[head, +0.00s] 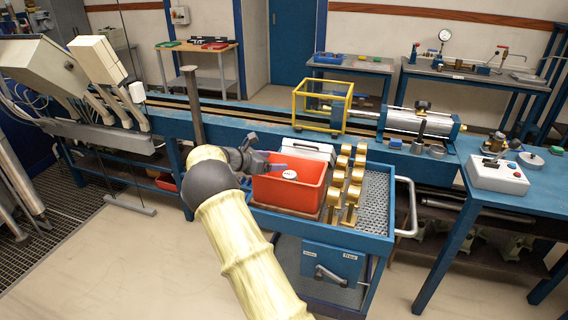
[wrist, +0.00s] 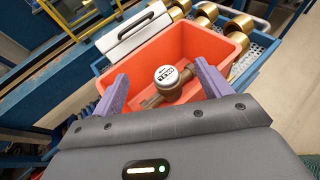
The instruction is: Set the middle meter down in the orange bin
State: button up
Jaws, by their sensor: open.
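The orange bin (head: 284,193) stands on a blue cart in the head view, and it fills the middle of the wrist view (wrist: 205,42). A brass meter with a white round dial (wrist: 167,77) lies inside the bin in the wrist view; its dial also shows in the head view (head: 289,174). My gripper (wrist: 160,88) is open above the bin's near side, its two purple fingers spread apart with the meter between and beyond them. In the head view my gripper (head: 270,166) is at the bin's left rim, partly hidden by my wrist.
Several brass meter bodies (head: 350,191) stand in rows right of the bin on the blue cart (head: 375,205). A white case (head: 305,149) lies behind the bin. A long blue bench with a yellow frame (head: 322,103) runs behind the cart.

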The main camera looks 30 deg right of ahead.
jog(key=shift+s+a+r, duration=0.1)
jog(key=shift+a+r, duration=0.15)
jog(key=shift+a, duration=0.35)
jog(key=shift+s, duration=0.1)
jog(key=s+a+f+m+y, duration=0.1)
jog(key=s+a+m+y, duration=0.3)
jog(key=s, duration=0.7)
jog(key=s+a+f+m+y, duration=0.1)
jog(key=s+a+m+y, duration=0.4)
jog(key=s+a+m, duration=0.4)
jog(key=s+a+f+m+y, duration=0.2)
jog(key=s+a+m+y, duration=0.2)
jog(key=s+a, duration=0.5)
jog(key=s+m, duration=0.2)
jog(key=s, duration=0.4)
jog(key=shift+s+a+m+t, duration=0.15)
jog(key=shift+a+m+t, duration=0.15)
jog(key=shift+a+t, duration=0.1)
jog(key=shift+d, duration=0.1)
